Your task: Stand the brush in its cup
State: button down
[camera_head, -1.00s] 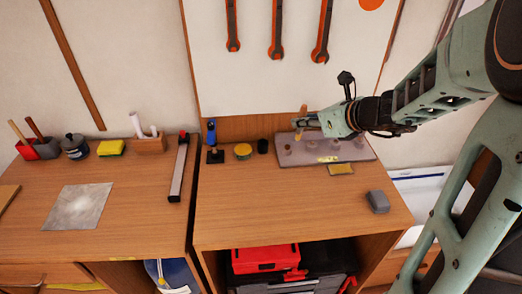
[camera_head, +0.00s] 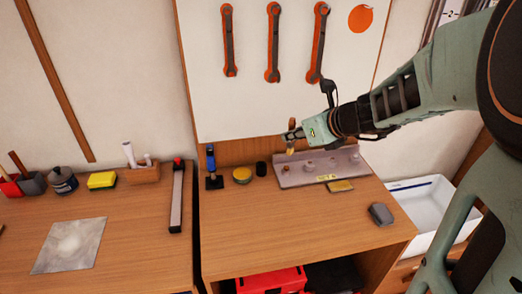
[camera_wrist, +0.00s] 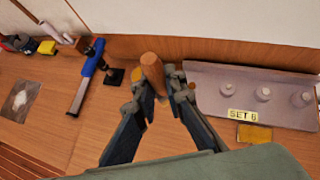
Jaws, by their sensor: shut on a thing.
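My gripper (camera_head: 293,136) is shut on an upright brown wooden handle (camera_wrist: 152,70), which I take for the brush's. In the head view the held brush (camera_head: 291,151) hangs over the back left of a grey tray (camera_head: 345,160); its bristles are not clear. In the wrist view the handle stands between my fingertips, and the tray (camera_wrist: 225,80) lies to the right. A small black cylinder (camera_head: 261,169) stands left of the tray; I cannot tell whether it is the brush's cup. Red (camera_head: 9,188) and grey (camera_head: 33,183) holders with sticks stand far left.
A blue-handled tool (camera_head: 211,165) on a black base and a yellow round tin (camera_head: 242,175) stand left of the black cylinder. A grey block (camera_head: 381,214) lies at right. A yellow sponge (camera_head: 102,180) is on the left bench. The right bench's front is clear.

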jog(key=b+x, duration=0.1)
jog(key=x, duration=0.5)
jog(key=s+f+b+x, duration=0.1)
jog(key=x, duration=0.5)
jog(key=b+x, duration=0.1)
jog(key=x, duration=0.5)
jog(key=shift+s+a+f, duration=0.15)
jog(key=shift+f, duration=0.2)
jog(key=shift+f+b, duration=0.1)
jog(key=shift+b, duration=0.25)
jog(key=shift+f+b, duration=0.4)
jog(key=shift+b, duration=0.05)
jog(key=shift+f, duration=0.15)
jog(key=c, duration=2)
grip_release()
